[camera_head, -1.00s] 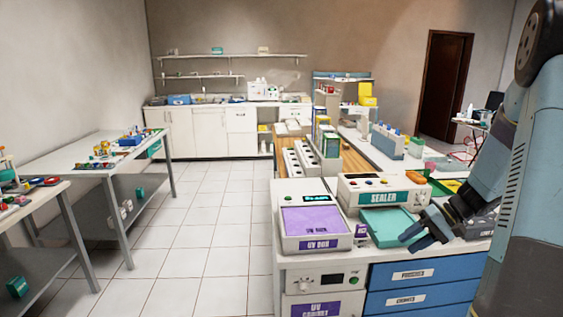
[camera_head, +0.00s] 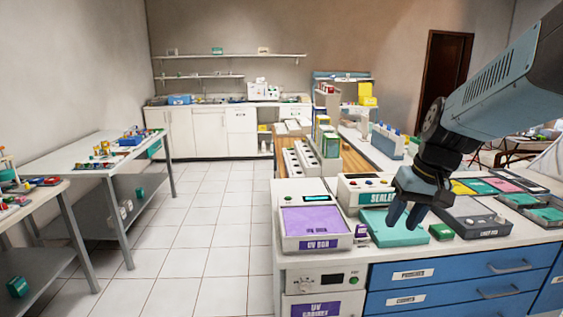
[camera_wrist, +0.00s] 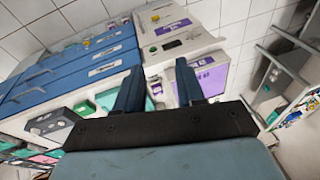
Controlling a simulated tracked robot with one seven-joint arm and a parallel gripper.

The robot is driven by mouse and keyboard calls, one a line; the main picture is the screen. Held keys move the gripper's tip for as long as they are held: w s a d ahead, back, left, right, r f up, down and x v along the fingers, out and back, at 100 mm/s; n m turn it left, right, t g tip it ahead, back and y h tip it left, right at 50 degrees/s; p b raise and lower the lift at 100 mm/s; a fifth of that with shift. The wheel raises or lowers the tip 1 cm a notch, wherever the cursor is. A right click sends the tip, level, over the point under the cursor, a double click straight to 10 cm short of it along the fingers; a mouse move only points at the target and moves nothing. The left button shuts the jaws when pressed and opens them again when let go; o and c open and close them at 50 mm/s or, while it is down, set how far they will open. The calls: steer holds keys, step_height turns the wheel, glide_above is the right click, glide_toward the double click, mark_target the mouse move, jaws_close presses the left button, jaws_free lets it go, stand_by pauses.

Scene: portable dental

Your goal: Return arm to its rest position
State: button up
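My arm reaches in from the right in the head view, with my gripper (camera_head: 404,214) pointing down above the teal tray (camera_head: 386,236) on the counter. In the wrist view my gripper (camera_wrist: 160,80) shows two dark blue fingers spread apart with nothing between them. It is open and empty. The height of the fingertips over the tray is hard to tell.
The purple-topped UV box (camera_head: 317,224) stands left of my gripper, and the white sealer (camera_head: 364,193) stands behind it. A grey device (camera_head: 472,220) and small trays (camera_head: 533,208) lie to the right. The tiled floor (camera_head: 205,235) at left is clear.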

steer(key=s+a+r+t+h, duration=0.1)
steer(key=s+r+t+h, duration=0.1)
steer(key=s+r, duration=0.3)
steer(key=shift+s+a+t, duration=0.35)
steer(key=shift+s+t, duration=0.45)
steer(key=shift+s, duration=1)
steer(key=shift+r, duration=0.1)
